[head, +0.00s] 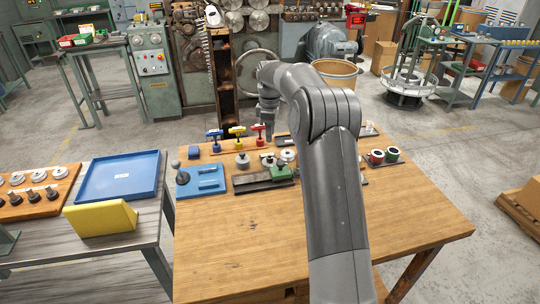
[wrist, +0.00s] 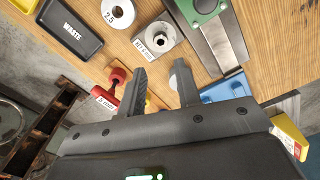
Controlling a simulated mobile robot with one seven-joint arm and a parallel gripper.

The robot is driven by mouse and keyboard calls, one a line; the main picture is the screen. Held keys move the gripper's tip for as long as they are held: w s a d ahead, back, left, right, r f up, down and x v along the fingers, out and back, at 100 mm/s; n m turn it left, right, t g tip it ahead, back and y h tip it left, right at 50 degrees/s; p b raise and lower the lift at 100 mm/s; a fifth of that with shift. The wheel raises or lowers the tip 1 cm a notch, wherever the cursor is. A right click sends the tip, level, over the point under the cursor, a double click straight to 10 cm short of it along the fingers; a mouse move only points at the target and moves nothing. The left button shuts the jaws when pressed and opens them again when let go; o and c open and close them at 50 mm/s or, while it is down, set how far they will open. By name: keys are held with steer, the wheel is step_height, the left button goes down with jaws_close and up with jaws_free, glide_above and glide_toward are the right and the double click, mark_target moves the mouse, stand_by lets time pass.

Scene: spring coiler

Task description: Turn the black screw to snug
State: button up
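My gripper (wrist: 160,78) is open in the wrist view, its two fingers apart with nothing clearly held between them. In the head view my gripper end (head: 268,108) hangs over the back of the wooden table, close to the red-handled tool (head: 258,128). That red tool (wrist: 118,76) shows just left of the fingers in the wrist view, with a "5 mm" type label. A yellow-handled tool (head: 237,131) and a blue-handled tool (head: 214,135) stand left of it. A green-topped fixture (head: 281,172) sits on a dark rail. I cannot make out the black screw; my arm hides part of the table.
A blue plate (head: 200,183) lies at the table's left. A black WASTE tray (wrist: 70,28) and a grey labelled block (wrist: 157,40) are near the gripper. The table front (head: 240,245) is clear.

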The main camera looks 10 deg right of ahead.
mark_target(270, 159)
step_height(270, 159, down, 10)
steer(key=shift+f, duration=0.1)
steer(key=shift+c, duration=0.2)
jaws_close()
stand_by(0.4)
